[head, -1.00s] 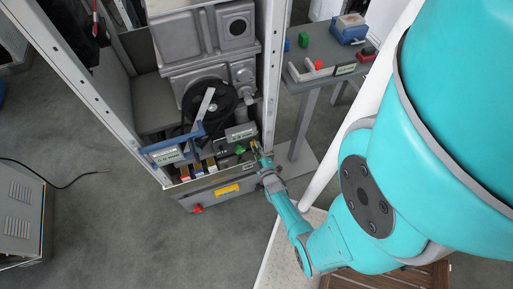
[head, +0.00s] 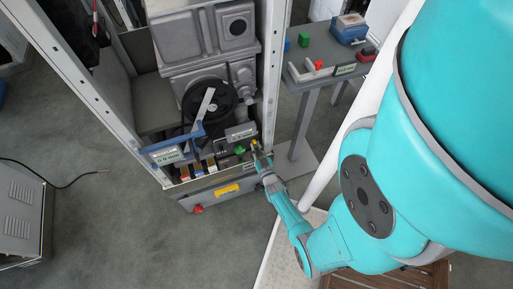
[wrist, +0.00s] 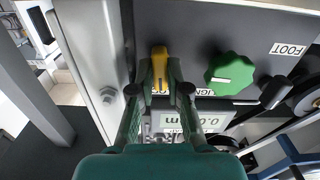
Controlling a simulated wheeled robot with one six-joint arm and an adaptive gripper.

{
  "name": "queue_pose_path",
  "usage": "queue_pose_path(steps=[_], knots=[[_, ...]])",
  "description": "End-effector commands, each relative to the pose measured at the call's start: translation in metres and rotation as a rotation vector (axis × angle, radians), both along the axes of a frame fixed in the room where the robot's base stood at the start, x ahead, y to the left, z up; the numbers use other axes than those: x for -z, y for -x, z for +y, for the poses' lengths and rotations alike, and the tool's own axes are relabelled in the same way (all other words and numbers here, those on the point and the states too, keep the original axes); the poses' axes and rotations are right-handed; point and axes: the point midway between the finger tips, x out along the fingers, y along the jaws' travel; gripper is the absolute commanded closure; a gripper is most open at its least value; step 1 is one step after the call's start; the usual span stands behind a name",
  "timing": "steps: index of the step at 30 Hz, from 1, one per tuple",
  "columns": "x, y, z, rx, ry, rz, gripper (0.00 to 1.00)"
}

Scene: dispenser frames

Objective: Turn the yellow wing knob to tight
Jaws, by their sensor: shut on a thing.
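The yellow wing knob (wrist: 159,68) sits on a dark grey panel in the wrist view, with a dark line along its face, pointing roughly up and down. My gripper (wrist: 160,90) has its two fingers on either side of the knob's wing and is shut on it. In the head view my gripper (head: 262,160) reaches the right end of the panel; the knob is small there and partly covered. The fingers hide the knob's lower sides. No mark reading "tight" is legible.
A green round knob (wrist: 230,74) is close to the right of the yellow knob. A label reading FOOT (wrist: 289,48) and a small display (wrist: 205,121) are near it. A white frame post (wrist: 92,55) stands close on the left. A blue handle (head: 170,146) crosses the dispenser front.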

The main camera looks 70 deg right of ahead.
Motion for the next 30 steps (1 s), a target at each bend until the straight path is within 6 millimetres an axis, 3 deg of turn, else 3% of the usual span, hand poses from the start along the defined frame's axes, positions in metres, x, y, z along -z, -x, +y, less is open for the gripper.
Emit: queue_pose_path(steps=[23,24,26,30], knots=[[0.0007,0.0,0.0002,0.0,-0.066,-0.074,1.0],[0.0007,0.0001,0.0003,0.0,-0.066,-0.074,0.77],[0.0007,0.0001,0.0003,0.0,-0.066,-0.074,0.62],[0.0004,0.0,0.0001,0.0,-0.065,-0.075,0.59]])
